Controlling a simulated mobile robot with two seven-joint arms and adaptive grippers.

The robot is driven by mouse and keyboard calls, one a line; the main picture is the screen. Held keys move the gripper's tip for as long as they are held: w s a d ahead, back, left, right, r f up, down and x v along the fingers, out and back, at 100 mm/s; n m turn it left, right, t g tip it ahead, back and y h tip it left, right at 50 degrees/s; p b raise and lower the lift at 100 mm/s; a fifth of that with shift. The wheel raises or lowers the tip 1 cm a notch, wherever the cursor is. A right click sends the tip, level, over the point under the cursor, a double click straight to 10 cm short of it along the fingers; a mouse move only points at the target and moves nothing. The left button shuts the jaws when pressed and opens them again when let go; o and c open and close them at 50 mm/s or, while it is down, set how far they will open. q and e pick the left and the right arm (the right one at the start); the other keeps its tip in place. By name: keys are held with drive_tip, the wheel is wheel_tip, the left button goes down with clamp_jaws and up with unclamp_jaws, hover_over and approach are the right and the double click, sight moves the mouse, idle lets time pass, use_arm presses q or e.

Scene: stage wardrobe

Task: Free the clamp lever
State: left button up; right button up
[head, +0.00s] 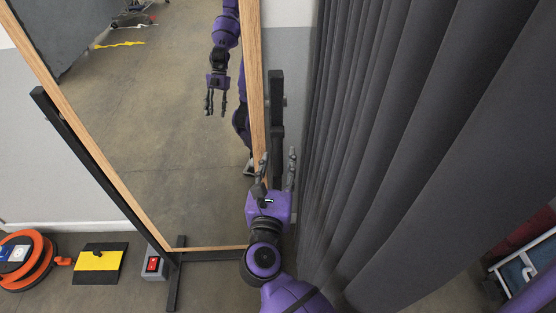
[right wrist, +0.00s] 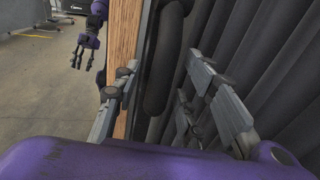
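A tall mirror with a wooden frame (head: 256,90) stands on a black stand, whose right post (head: 276,120) rises beside the frame. A small dark nub (head: 285,102) shows on that post. I cannot tell for sure whether it belongs to the clamp lever. My right gripper (head: 278,166) is open and empty, with its fingers pointing up near the post. In the right wrist view a long, rounded dark part (right wrist: 163,65) beside the wooden edge lies between the spread fingers; I cannot tell if it is the lever. My left gripper is not directly in view.
A dark curtain (head: 400,130) hangs close on the right. An orange cable reel (head: 36,270), a yellow and black pad (head: 98,262) and a grey box with a red switch (head: 153,266) lie at left. The mirror glass (head: 165,130) reflects a purple arm and the floor.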

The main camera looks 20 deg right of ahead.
drive_tip(key=shift+w+d, duration=0.15)
drive_tip(key=shift+w, duration=0.15)
clamp_jaws()
idle(0.3)
